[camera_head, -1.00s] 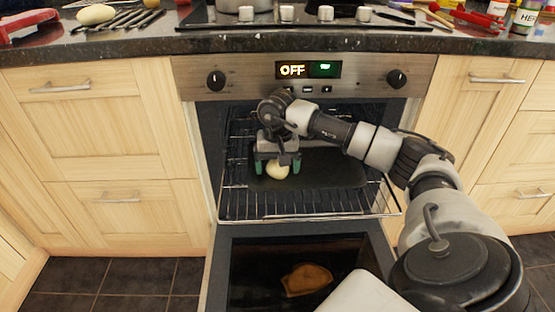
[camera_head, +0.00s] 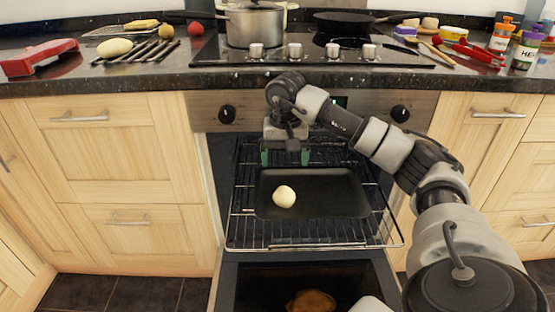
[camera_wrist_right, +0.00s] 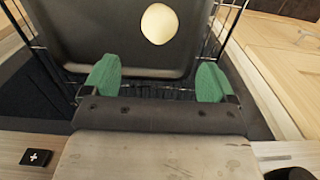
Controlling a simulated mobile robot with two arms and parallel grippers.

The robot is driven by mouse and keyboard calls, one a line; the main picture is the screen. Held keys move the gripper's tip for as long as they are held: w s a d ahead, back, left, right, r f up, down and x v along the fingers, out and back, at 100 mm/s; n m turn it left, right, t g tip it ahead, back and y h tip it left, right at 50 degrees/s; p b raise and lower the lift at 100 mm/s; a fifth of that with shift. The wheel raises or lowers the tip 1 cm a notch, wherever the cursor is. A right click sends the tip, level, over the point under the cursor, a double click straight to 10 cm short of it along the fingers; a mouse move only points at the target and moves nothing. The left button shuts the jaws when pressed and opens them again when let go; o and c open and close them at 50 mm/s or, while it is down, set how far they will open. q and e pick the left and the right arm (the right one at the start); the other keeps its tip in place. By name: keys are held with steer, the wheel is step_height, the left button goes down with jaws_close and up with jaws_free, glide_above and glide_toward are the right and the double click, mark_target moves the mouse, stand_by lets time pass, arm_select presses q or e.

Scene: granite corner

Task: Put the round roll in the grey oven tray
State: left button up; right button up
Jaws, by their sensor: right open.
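The round roll (camera_head: 284,196) is pale and lies in the left part of the dark grey oven tray (camera_head: 335,195). The tray rests on the pulled-out wire rack of the open oven. My right gripper (camera_head: 285,158) is open and empty, above and behind the roll, apart from it. In the right wrist view the roll (camera_wrist_right: 159,24) lies in the tray (camera_wrist_right: 100,40), beyond the green fingertips (camera_wrist_right: 157,82). My left gripper is not in view.
The oven door (camera_head: 250,285) is folded down, with a brown piece (camera_head: 312,301) showing on it. The wire rack (camera_head: 315,240) sticks out over it. Above are the granite counter (camera_head: 120,80), a hob with a pot (camera_head: 255,25), a pale oval bread (camera_head: 115,47) and several jars.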

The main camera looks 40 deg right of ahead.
steer(key=s+a+f+m+g+y, duration=0.15)
steer(key=a+y, duration=0.25)
steer(key=a, duration=0.5)
steer(key=s+a+f+m+y, duration=0.1)
steer(key=s+a+f+y, duration=0.15)
steer(key=a, duration=0.65)
steer(key=s+a+f+m+g+y, duration=0.1)
steer(key=s+a+f+y, duration=0.1)
steer(key=a+y, duration=0.5)
steer(key=s+a+r+m+t+y, duration=0.7)
steer(key=a+r+m+y, duration=0.4)
steer(key=m, duration=0.9)
steer(key=d+f+n+t+h, duration=0.1)
steer(key=d+n+t+h, duration=0.3)
steer(key=n+t+h, duration=0.5)
steer(key=d+f+n+t+h, duration=0.1)
steer(key=d+n+t+h, duration=0.3)
steer(key=n, duration=2.1)
steer(key=t+h, duration=0.5)
steer(key=shift+d+f, duration=0.2)
steer(key=shift+f, duration=0.2)
